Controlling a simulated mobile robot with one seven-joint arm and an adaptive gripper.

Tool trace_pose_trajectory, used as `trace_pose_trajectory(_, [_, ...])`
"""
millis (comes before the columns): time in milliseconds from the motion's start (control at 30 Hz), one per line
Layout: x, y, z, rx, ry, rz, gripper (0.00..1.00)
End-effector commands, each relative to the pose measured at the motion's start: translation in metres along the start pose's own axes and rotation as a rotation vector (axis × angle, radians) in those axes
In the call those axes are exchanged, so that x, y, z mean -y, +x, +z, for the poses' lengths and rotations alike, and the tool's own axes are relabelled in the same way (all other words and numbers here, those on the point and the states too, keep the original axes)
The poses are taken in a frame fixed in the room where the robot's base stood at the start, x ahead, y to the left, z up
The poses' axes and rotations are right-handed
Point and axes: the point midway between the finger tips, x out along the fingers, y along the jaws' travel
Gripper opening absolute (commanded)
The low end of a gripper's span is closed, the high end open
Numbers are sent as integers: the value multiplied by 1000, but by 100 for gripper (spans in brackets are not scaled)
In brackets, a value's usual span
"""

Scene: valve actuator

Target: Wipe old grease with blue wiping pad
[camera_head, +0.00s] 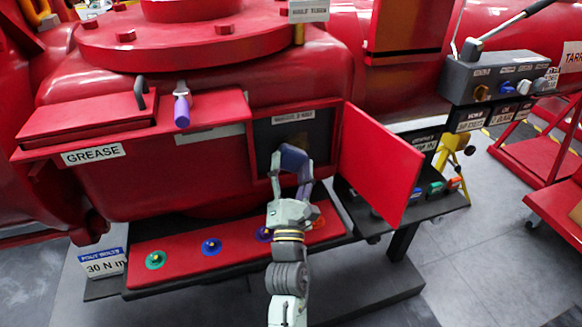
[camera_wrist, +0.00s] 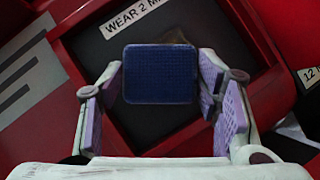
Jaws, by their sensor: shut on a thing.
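My gripper (camera_head: 290,172) is at the open recess in the red housing, its fingers pointing into it. In the wrist view its two lilac-padded fingers are shut on the blue wiping pad (camera_wrist: 160,74), whose flat textured face is seen between them. In the head view the pad (camera_head: 293,157) shows only as a small blue-violet patch at the fingertips. The pad hides part of the plate. I cannot tell whether the pad touches it.
A red door (camera_head: 382,165) stands open right of the recess. A GREASE-labelled box (camera_head: 85,118) with a lid and a purple-handled tool (camera_head: 182,108) are on the left. Below is a red shelf (camera_head: 185,262) with coloured knobs. A grey control box (camera_head: 495,78) stands right.

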Motion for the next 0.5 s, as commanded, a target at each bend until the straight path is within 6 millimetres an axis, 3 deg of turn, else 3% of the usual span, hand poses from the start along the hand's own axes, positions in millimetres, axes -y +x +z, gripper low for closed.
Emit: trace_pose_trajectory(500, [0,6,-4,0,1,1,27])
